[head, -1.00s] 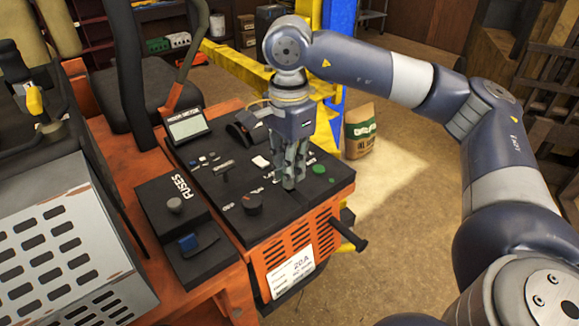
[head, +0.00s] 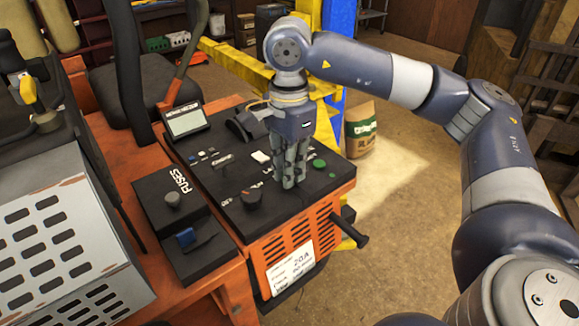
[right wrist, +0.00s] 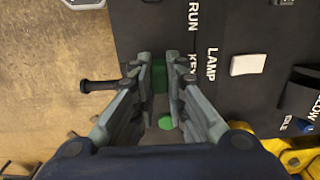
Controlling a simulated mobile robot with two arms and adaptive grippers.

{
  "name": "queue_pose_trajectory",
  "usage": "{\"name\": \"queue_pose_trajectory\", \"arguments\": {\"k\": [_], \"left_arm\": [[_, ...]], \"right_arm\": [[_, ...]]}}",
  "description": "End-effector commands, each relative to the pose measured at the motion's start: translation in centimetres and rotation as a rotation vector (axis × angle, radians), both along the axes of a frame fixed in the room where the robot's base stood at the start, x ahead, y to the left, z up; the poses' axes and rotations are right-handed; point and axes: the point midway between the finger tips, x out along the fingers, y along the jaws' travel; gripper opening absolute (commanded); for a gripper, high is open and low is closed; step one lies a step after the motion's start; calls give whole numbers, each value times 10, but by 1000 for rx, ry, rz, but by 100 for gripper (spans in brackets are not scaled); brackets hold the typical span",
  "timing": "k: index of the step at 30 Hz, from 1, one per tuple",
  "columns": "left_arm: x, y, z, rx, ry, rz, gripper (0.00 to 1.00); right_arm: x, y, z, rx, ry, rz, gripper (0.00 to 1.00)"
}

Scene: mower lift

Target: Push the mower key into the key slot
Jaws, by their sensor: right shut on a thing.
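The mower key is a small green-topped piece (right wrist: 159,75) between the fingertips in the right wrist view; in the head view the fingers hide it. My right gripper (head: 290,182) is shut on it, pointing down over the front right part of the black control panel (head: 225,185). The gripper also shows in the right wrist view (right wrist: 160,80). A partly covered KEY label (right wrist: 193,68) lies beside the fingertips. The key slot is hidden by the fingers, so I cannot tell whether the key touches it. My left gripper is not in view.
A round green button (head: 319,164) is close right of the fingers. A dark knob (head: 251,198) and white switch (head: 261,157) are nearby. A black handle (head: 350,232) sticks out from the panel's front. The fuse box (head: 172,202) stands left; a yellow lift frame (head: 240,65) is behind.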

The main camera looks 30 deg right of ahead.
Motion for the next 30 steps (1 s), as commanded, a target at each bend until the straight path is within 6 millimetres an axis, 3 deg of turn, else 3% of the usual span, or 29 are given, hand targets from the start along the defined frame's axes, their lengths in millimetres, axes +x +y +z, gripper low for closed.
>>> {"name": "queue_pose_trajectory", "arguments": {"k": [18,19,22,30], "left_arm": [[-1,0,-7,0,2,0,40],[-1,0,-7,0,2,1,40],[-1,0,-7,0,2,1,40],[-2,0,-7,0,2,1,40]], "right_arm": [[0,0,-7,0,0,0,0],[0,0,-7,0,0,0,15],[0,0,-7,0,0,0,36],[0,0,-8,0,1,0,36]]}}
